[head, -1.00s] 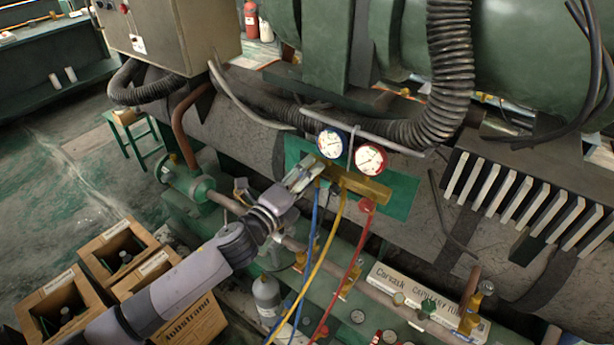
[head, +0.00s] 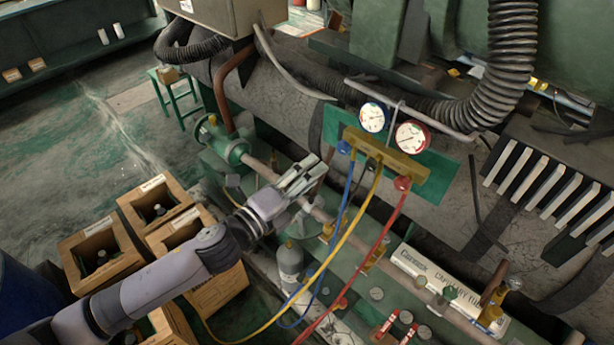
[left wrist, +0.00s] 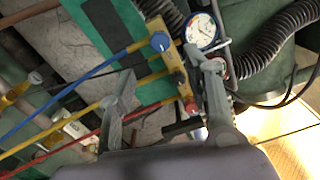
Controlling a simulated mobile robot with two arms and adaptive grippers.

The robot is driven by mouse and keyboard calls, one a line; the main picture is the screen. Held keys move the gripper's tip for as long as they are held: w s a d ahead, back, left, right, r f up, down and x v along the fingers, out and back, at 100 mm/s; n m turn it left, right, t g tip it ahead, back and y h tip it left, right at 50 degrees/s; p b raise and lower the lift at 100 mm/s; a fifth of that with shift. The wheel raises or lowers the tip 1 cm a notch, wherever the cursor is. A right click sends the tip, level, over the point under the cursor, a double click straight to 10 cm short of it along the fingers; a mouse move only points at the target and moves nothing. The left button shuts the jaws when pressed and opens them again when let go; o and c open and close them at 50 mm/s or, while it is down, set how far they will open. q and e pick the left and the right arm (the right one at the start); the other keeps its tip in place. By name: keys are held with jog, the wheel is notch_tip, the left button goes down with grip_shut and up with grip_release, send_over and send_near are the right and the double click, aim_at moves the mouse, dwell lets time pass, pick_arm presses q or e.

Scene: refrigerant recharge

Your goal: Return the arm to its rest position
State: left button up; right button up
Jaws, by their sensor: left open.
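My left arm comes in from the lower left in the head view. Its gripper (head: 300,176) is open and empty, left of and below the gauge manifold (head: 385,154). In the left wrist view the open fingers (left wrist: 165,95) frame the manifold's brass bar (left wrist: 178,70), apart from each other. The manifold has a blue-rimmed gauge (head: 373,117) and a red-rimmed gauge (head: 411,137), and hangs before a green plate (head: 440,177). Blue, yellow and red hoses run down from it. My right gripper is not in view.
Wooden crates (head: 100,250) with bottles stand at the lower left, beneath my arm. A grey cylinder (head: 290,265) stands below the gripper. A copper pipe and green valve (head: 222,145) lie to its left. Open floor (head: 80,130) shows at the upper left.

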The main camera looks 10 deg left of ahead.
pick_arm(q)
jog(key=shift+s+a, duration=0.15)
jog(key=shift+f, duration=0.1)
dwell(0.3)
jog(key=a+f+n+g+y, duration=0.1)
jog(key=a+f+n+y, duration=0.3)
jog(key=f, duration=0.7)
jog(key=s+a+f+n+g+y, duration=0.1)
jog(key=a+f+n, duration=0.4)
jog(key=f, duration=0.5)
jog(key=a+f+n+g+y, duration=0.1)
jog(key=a+f+n+y, duration=0.3)
jog(key=f, duration=0.7)
jog(key=s+a+f+n+g+y, duration=0.1)
jog(key=s+a+f+n+g, duration=0.25)
jog(key=s+f, duration=0.8)
jog(key=s+a+f+n+g, duration=0.25)
jog(key=s+f+n, duration=0.25)
jog(key=s+f, duration=0.6)
jog(key=s+d+f+n+g, duration=0.1)
jog(key=s+f+n+g, duration=0.1)
jog(key=s, duration=0.8)
jog(key=s+d+f+n+g, duration=0.1)
jog(key=s+f+n+g, duration=0.1)
jog(key=s, duration=0.8)
jog(key=shift+f+g+y, duration=0.3)
jog(key=shift+f, duration=0.1)
jog(key=shift+s, duration=0.1)
